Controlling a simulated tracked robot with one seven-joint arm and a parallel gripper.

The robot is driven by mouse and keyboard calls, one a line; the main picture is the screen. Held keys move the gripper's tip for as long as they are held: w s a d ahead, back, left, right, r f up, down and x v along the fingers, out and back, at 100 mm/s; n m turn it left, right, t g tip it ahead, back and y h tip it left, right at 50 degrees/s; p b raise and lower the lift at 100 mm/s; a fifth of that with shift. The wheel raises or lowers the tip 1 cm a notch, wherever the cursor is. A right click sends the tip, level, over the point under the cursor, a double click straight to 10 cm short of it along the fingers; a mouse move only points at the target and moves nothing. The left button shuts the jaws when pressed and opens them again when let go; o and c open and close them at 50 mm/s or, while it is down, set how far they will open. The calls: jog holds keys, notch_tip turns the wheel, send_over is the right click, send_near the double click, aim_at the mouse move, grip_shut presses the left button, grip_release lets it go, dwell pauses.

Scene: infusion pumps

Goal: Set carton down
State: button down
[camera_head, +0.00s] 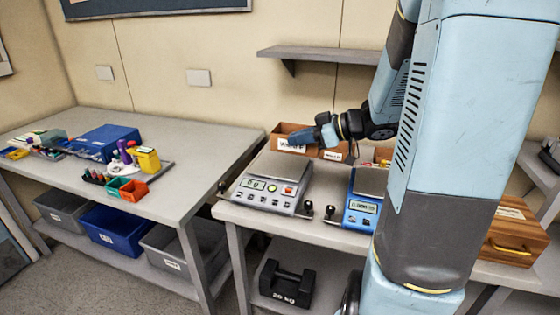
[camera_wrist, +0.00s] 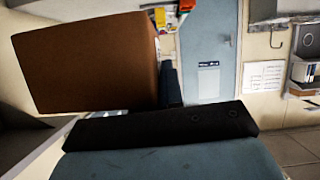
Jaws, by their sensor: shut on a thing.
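My gripper (camera_head: 304,136) is at the back of the right-hand bench in the head view, pointing left. In the wrist view its dark finger (camera_wrist: 160,122) lies along a plain brown carton (camera_wrist: 85,62), and the gripper is shut on it. The carton fills the upper left of that view. In the head view a brown carton shape (camera_head: 281,131) with white labels shows around and behind the gripper. My gripper covers part of it, and I cannot tell whether it touches the bench (camera_head: 240,212).
A shelf (camera_head: 320,54) hangs above. A wooden box (camera_head: 512,232) is at the right. The left table (camera_head: 215,142) holds a blue bin (camera_head: 105,140) and small items.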

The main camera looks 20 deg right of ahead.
jog(key=w+f, duration=0.1)
jog(key=w, duration=0.1)
jog(key=w+f, duration=0.1)
jog(key=w, duration=0.2)
jog(key=w+a+f, duration=0.1)
jog(key=w, duration=0.1)
jog(key=shift+w+f, duration=0.15)
jog(key=shift+w, duration=0.05)
jog(key=shift+w+a+f, duration=0.1)
jog(key=shift+w+f, duration=0.65)
jog(key=shift+f, duration=0.3)
jog(key=shift+w+a+f, duration=0.1)
jog(key=shift+w+f, duration=0.7)
jog(key=shift+f, duration=0.25)
jog(key=shift+w+a+f, duration=0.1)
jog(key=shift+w+f, duration=0.65)
jog(key=shift+f, duration=0.3)
notch_tip(320, 180, down, 3)
jog(key=shift+r, duration=0.2)
jog(key=c, duration=1.3)
grip_release()
jog(key=shift+d, duration=0.1)
